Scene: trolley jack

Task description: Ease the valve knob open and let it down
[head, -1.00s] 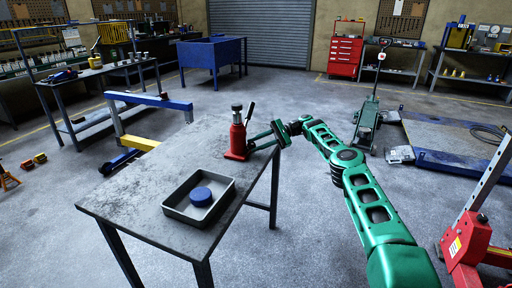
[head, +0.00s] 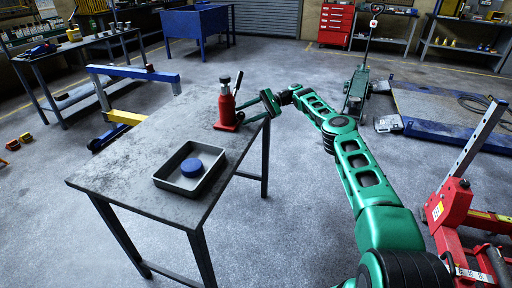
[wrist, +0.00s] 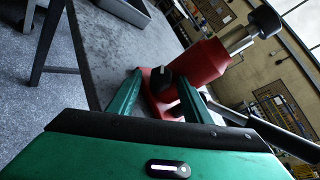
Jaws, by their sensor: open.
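A red bottle jack (head: 227,108) stands upright on the grey table, with a dark round saddle on its extended ram and a black handle leaning up to the right. In the wrist view the jack (wrist: 203,62) looks tilted. A black valve knob (wrist: 161,76) sits low on its body. My green gripper (head: 262,108) is at the jack's right side, low near the tabletop. In the wrist view my gripper (wrist: 158,92) is open, with one finger on each side of the knob. I cannot tell whether the fingertips touch it.
The table (head: 130,150) also holds a dark tray (head: 164,178) with a blue round object (head: 191,168) in it, left and nearer. A green trolley jack (head: 357,92) and a red machine (head: 446,210) stand on the floor to the right. The tabletop left of the jack is clear.

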